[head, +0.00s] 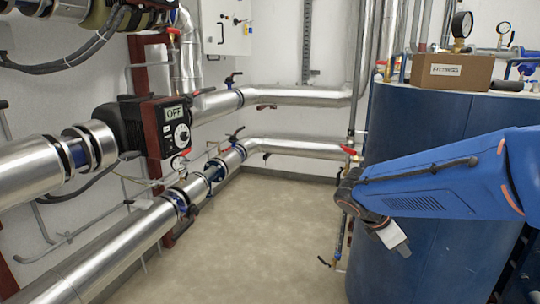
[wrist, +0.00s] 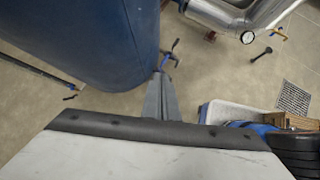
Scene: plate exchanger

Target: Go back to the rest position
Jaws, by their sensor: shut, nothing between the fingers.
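In the wrist view my gripper (wrist: 160,80) shows as two narrow grey fingers pressed together, with nothing between them. The pale gripper body fills the bottom of that view. In the head view my blue arm reaches in from the right, in front of the blue tank (head: 400,155). Its dark wrist and a pale end part show at the tank's left side; the fingers cannot be made out there. In the wrist view the tank (wrist: 85,35) is at the upper left, close beside the fingers.
A cardboard box labelled FITTINGS (head: 447,71) sits on the tank. Silver pipes (head: 100,250) with valves and a pump reading OFF (head: 172,120) line the left. The middle floor (head: 240,220) is clear. In the wrist view a white bin (wrist: 230,112) and a floor drain (wrist: 293,97) show.

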